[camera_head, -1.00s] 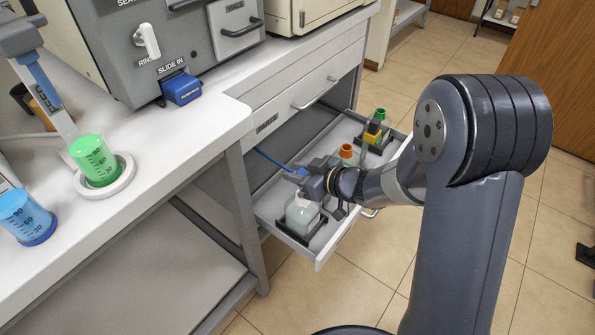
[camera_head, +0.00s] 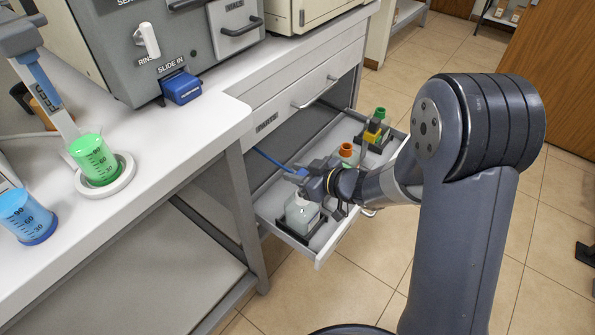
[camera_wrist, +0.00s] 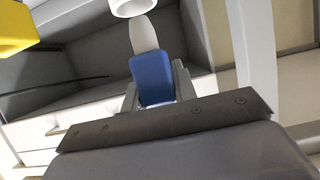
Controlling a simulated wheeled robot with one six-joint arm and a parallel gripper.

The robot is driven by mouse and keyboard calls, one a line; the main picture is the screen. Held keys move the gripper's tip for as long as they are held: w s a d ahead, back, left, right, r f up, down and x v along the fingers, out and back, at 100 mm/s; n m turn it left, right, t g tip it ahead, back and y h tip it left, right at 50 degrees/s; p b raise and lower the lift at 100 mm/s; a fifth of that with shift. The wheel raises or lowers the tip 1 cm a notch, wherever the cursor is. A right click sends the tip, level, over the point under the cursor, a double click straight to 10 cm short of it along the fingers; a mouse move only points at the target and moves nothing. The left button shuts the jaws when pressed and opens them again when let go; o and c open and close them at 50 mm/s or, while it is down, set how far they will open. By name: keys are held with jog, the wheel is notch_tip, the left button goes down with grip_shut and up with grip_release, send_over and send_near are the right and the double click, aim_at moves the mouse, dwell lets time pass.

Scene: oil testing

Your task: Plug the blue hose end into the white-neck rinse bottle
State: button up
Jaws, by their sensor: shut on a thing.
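My gripper (camera_head: 303,174) is over the open drawer. In the wrist view its jaws (camera_wrist: 157,88) are shut on the blue hose end (camera_wrist: 151,80), a blue block with a pale grey tip. The blue hose (camera_head: 270,160) runs from it up and left. The white-neck rinse bottle (camera_head: 301,215) stands in the near part of the drawer, just below my gripper, its top partly hidden. A white ring, which looks like its neck (camera_wrist: 131,7), shows at the wrist view's top edge, close to the tip. I cannot tell whether they touch.
The drawer (camera_head: 318,262) also holds an orange-capped bottle (camera_head: 346,149), a green-capped bottle (camera_head: 380,113) and a yellow part (camera_head: 372,137), all behind my gripper. The bench (camera_head: 205,130) is at left with a green beaker (camera_head: 95,160) and a blue beaker (camera_head: 27,218).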

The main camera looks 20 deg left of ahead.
aim_at(298, 190)
jog(key=shift+f+b, duration=0.95)
jog(key=shift+f, duration=0.65)
dwell(0.8)
jog(key=o, duration=1)
jog(key=shift+p+v, duration=1.55)
jog(key=shift+v, duration=3.9)
jog(key=shift+w+a, duration=0.1)
